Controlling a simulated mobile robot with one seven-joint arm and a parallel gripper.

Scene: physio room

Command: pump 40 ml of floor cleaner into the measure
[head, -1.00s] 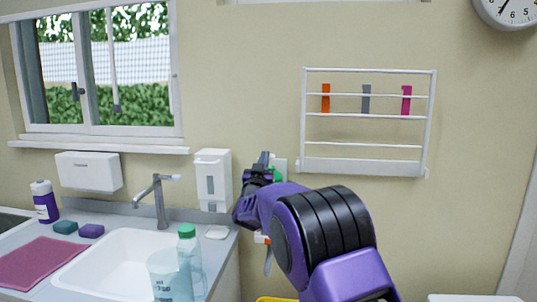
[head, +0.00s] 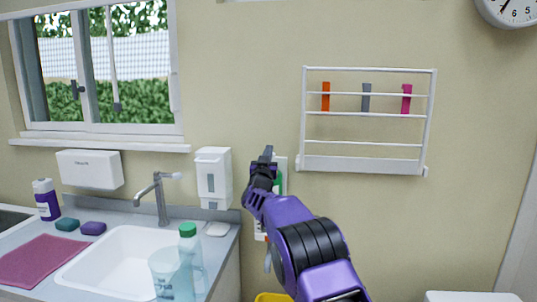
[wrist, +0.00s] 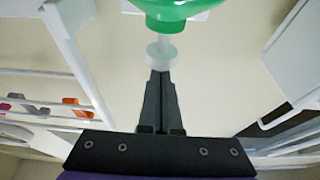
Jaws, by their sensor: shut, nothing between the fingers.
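My gripper (head: 268,153) is up in front of the wall, right of the white soap dispenser, with its fingers shut and empty. In the wrist view the shut fingertips (wrist: 160,73) point at the small white head of a green pump container (wrist: 172,22). Tip and head look very close; I cannot tell if they touch. In the head view my gripper mostly hides this green container (head: 280,183) against the wall. A translucent bluish measure (head: 165,268) stands at the sink's front edge, beside a clear bottle with a green cap (head: 188,232).
The white soap dispenser (head: 213,177) hangs on the wall, left of my gripper. A white wall rack (head: 362,164) with coloured clips is to the right. The sink (head: 115,262), a pink cloth (head: 42,260), two sponges and a purple-white bottle (head: 46,200) are at left.

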